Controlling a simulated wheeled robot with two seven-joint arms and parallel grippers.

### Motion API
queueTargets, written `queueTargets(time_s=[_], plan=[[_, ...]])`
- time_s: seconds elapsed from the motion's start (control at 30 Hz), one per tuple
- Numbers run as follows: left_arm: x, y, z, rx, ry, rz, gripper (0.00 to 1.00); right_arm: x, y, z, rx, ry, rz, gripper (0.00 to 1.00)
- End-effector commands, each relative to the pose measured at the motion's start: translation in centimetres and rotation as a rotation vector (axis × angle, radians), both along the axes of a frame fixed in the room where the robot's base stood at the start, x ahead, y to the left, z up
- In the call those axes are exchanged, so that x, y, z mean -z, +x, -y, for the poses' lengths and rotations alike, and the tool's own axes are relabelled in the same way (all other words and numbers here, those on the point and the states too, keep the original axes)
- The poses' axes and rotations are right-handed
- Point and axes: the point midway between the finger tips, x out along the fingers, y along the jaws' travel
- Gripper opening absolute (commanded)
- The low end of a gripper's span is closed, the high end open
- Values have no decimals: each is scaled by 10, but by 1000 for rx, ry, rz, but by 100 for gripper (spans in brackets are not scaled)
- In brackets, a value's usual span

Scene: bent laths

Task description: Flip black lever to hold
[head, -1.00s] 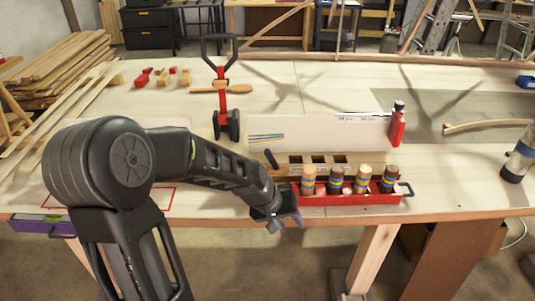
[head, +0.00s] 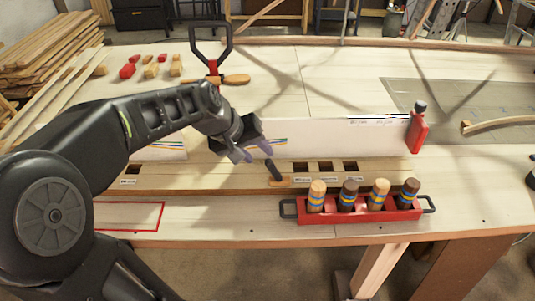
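The black lever (head: 273,170) is a short dark handle leaning up and to the left from a small wooden base on the wooden strip in mid-bench. My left gripper (head: 250,154) comes in from the left and is just up and left of the lever, with a small gap that I cannot judge in depth. Its fingers look spread and I see nothing between them. My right gripper is not in view.
A red tray (head: 362,213) with several striped wooden pegs sits at the bench's front edge, right of the lever. A white panel (head: 335,138) stands behind the strip. A red bottle (head: 417,130) stands at its right end. A red-outlined area (head: 130,216) is bare.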

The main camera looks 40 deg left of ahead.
Motion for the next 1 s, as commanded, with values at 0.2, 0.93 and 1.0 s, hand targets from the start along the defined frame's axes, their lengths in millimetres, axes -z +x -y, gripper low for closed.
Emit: queueTargets(time_s=[0.2,0.93,1.0], plan=[[0,0,0,0,0,0,40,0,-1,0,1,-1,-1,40],[64,41,6,0,0,-1,40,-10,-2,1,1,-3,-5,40],[66,42,6,0,1,-1,40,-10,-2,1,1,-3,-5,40]])
